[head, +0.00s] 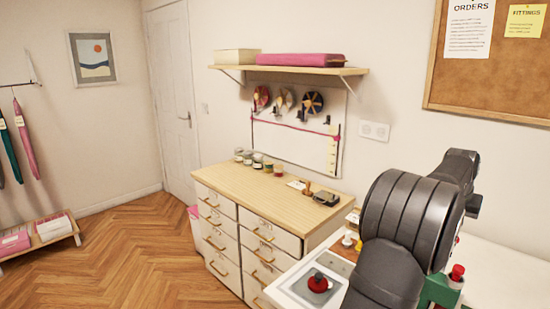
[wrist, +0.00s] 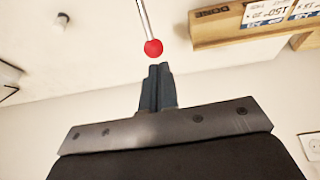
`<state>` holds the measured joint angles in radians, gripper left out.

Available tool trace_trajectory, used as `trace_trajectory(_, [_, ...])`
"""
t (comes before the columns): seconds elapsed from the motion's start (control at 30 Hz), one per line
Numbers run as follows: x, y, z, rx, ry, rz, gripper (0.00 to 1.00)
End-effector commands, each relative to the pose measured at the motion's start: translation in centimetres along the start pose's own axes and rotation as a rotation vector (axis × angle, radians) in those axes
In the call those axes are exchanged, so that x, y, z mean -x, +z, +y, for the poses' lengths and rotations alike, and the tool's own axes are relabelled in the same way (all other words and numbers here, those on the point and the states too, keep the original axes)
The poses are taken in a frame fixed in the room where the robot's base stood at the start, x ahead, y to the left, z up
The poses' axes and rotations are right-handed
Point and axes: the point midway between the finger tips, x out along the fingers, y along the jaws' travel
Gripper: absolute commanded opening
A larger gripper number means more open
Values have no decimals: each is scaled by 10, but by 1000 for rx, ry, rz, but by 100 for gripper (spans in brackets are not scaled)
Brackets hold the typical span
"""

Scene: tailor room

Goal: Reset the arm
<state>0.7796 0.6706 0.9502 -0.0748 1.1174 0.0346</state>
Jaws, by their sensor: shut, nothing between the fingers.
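My gripper (wrist: 158,70) shows in the wrist view with its two dark fingers closed together and nothing between them. A thin metal rod ending in a red ball (wrist: 153,48) shows just beyond the fingertips; I cannot tell how far apart they are. In the head view my dark arm fills the lower right, and I cannot make out the gripper there.
A wooden strip marked DONE (wrist: 230,27) with paper tags is at the wrist view's upper right. A drawer cabinet (head: 265,240) with several jars stands behind.

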Motion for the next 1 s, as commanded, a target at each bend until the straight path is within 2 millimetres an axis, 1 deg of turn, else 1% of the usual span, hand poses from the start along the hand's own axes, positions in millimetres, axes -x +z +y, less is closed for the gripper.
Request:
trace_trajectory(0.03, [13,-4,0,0,0,3,0])
trace_trajectory(0.27, [58,-12,0,1,0,1,0])
trace_trajectory(0.3, [56,-10,0,1,0,-5,0])
trace_trajectory(0.4, [32,-5,0,1,0,-8,0])
trace_trajectory(0.57, [0,0,0,0,0,-6,0])
trace_trajectory(1.0, [-1,22,4,-11,3,164,0])
